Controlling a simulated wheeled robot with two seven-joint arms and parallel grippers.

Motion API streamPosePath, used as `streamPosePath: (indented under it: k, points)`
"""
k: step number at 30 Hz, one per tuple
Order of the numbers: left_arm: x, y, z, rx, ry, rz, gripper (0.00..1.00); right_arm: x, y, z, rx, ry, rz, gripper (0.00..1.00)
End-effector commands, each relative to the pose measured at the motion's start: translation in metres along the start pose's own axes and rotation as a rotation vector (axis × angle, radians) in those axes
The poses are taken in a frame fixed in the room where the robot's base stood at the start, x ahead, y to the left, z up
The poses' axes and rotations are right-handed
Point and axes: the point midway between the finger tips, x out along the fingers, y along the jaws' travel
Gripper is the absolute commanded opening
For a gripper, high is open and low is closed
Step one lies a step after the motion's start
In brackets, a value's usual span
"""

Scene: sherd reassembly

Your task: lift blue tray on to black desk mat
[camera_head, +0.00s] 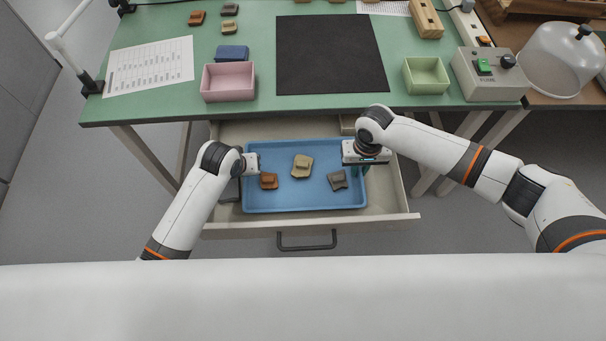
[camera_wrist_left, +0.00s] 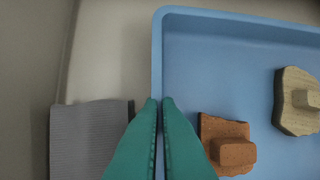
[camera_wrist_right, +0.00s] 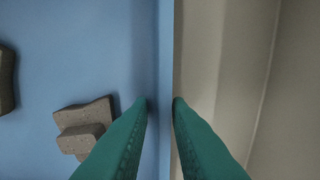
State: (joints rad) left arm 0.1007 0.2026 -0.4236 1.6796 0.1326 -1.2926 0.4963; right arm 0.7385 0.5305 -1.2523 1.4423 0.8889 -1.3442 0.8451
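The blue tray (camera_head: 300,209) lies in the open drawer and holds an orange-brown sherd (camera_head: 268,181), a tan sherd (camera_head: 302,167) and a dark grey sherd (camera_head: 337,180). The black desk mat (camera_head: 331,55) lies flat and bare on the green table. My left gripper (camera_wrist_left: 159,101) is closed on the tray's left wall, its fingertips either side of it. My right gripper (camera_wrist_right: 162,102) straddles the tray's right wall with its fingers slightly apart; a gap shows between the left finger and the wall. In the head view the left fingertips are mostly hidden.
The table edge overhangs behind. A pink box (camera_head: 228,95) and blue block (camera_head: 232,52) stand left of the mat; a green box (camera_head: 426,88) and control box (camera_head: 490,85) stand right.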

Motion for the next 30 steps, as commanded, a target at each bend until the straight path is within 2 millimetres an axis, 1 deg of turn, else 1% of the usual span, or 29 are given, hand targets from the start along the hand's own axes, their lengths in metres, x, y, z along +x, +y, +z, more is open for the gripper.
streamPosePath:
  k: [1, 3, 17, 23, 30]
  points:
    - [0.000, 0.000, 0.000, 0.000, 0.000, 0.000, 0.00, 0.000, 0.000, 0.000, 0.000, 0.000, 0.000, 0.09]
    - [0.000, 0.000, 0.000, 0.000, 0.000, 0.000, 0.00, 0.000, 0.000, 0.000, 0.000, 0.000, 0.000, 0.00]
    - [-0.003, 0.000, 0.001, 0.000, -0.001, 0.000, 0.00, -0.004, 0.000, 0.001, 0.001, -0.001, 0.000, 0.00]
    - [-0.016, -0.002, 0.007, 0.000, -0.001, -0.001, 0.00, -0.018, 0.000, 0.001, 0.002, -0.001, -0.001, 0.00]
    - [-0.039, -0.004, 0.016, 0.000, -0.001, -0.001, 0.00, -0.043, -0.001, 0.001, 0.002, -0.001, -0.002, 0.00]
